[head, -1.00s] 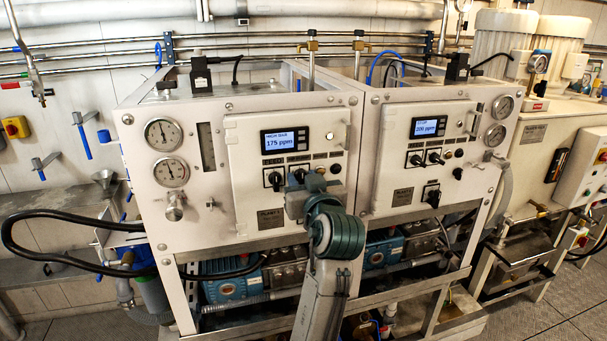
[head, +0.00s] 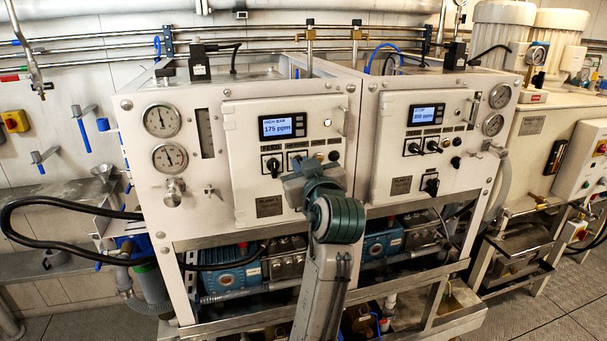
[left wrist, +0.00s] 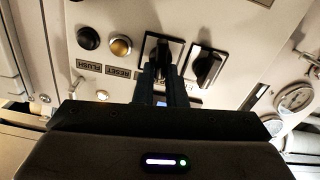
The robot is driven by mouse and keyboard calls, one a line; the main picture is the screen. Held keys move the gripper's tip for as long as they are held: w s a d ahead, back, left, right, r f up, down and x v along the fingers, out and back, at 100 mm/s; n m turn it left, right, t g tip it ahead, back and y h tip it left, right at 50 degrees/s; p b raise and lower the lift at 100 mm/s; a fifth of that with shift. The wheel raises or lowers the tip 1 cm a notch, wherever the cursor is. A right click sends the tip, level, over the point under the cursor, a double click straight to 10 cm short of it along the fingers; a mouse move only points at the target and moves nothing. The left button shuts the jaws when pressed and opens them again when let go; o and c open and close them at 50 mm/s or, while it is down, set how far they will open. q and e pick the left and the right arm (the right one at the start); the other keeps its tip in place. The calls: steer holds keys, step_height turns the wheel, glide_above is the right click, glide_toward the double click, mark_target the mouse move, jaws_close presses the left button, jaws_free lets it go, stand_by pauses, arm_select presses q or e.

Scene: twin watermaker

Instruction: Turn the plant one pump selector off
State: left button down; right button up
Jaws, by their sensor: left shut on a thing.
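The plant one panel (head: 245,130) is a pale door with a lit display (head: 283,127) reading 175 ppm. Its feed selector (head: 272,166) is a black knob left of my left gripper (head: 297,168). The pump selector (left wrist: 163,50) is a black knob, seen in the left wrist view between the fingers of my left gripper (left wrist: 165,75), which is shut on it. The gripper hides most of this knob in the head view. The feed selector (left wrist: 207,68) sits beside it in the left wrist view, turned at a slant. My right gripper is out of view.
In the left wrist view, the reset button (left wrist: 121,46) and flush button (left wrist: 88,38) sit left of the gripped knob. The plant two panel (head: 395,130) with its own selectors stands to the right. A black hose (head: 60,212) loops at the left.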

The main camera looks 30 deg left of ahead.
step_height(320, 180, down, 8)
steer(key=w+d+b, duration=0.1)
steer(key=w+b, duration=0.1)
steer(key=b, duration=0.6)
arm_select(q)
steer(key=shift+s+a+n+b, duration=0.1)
steer(key=shift+n+b, duration=0.55)
steer(key=shift+n, duration=1.9)
steer(key=shift+s+a+n+b, duration=0.1)
steer(key=shift+n+b, duration=0.55)
steer(key=shift+n, duration=1.9)
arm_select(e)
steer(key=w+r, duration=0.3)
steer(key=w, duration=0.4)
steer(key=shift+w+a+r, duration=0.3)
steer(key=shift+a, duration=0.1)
